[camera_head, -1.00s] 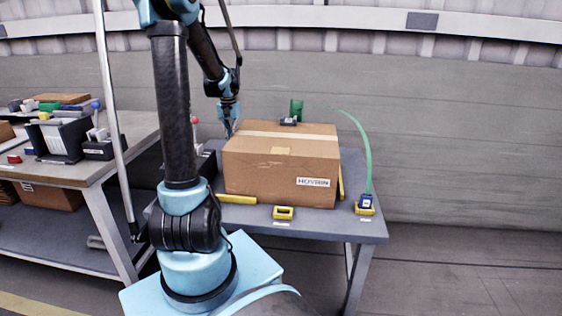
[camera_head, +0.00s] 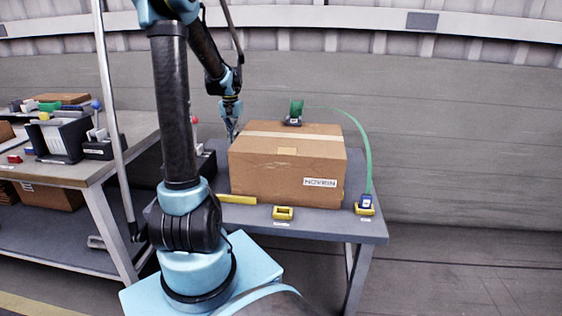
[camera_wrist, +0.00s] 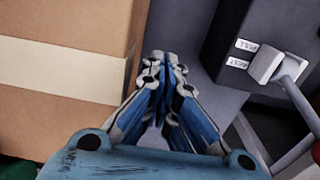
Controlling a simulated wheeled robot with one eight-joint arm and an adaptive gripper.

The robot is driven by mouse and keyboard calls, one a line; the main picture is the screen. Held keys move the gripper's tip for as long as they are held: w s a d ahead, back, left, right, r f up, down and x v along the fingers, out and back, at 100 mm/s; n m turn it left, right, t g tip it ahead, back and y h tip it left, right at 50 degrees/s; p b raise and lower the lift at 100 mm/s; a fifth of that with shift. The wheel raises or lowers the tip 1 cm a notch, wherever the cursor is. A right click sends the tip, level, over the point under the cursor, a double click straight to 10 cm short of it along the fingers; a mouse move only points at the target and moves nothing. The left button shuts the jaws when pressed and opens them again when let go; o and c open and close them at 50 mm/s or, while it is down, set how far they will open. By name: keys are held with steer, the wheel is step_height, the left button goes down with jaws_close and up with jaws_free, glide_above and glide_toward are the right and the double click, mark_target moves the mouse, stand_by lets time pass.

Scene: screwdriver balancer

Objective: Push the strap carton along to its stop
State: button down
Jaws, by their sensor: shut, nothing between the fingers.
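The strap carton (camera_head: 287,175) is a brown box with pale tape across its top and a white label on its front. It stands upright on the grey table (camera_head: 310,228). My gripper (camera_head: 231,138) is shut and empty at the carton's left side, near its back corner. In the wrist view, the gripper (camera_wrist: 165,62) points down beside the carton (camera_wrist: 65,105); I cannot tell whether the fingers touch it. A yellow rail (camera_head: 238,199) lies at the carton's front left. The stop at the right end is not visible now, as the carton hides that spot.
A yellow frame (camera_head: 283,213) sits before the carton. A dark switch box (camera_wrist: 262,45) is right of my gripper. Another bench (camera_head: 95,165) stands left.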

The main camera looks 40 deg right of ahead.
step_height(320, 180, up, 6)
steer(key=shift+r, duration=0.15)
stand_by(0.4)
stand_by(0.4)
steer(key=s+a+n+t, duration=0.15)
steer(key=s+a, duration=0.25)
steer(key=a, duration=0.7)
steer(key=s+a+n+g, duration=0.1)
steer(key=s+a+n, duration=0.25)
steer(key=a, duration=0.85)
steer(key=s+a+f+n+t, duration=0.1)
steer(key=s+a+f+n, duration=0.1)
steer(key=s+a+f, duration=0.3)
steer(key=s+a+f+n, duration=0.2)
steer(key=s+a+f, duration=0.3)
steer(key=s+a, duration=0.3)
steer(key=shift+s+a+f+n+t, duration=0.15)
steer(key=shift+s+a+n+t, duration=0.25)
steer(key=shift+s, duration=0.8)
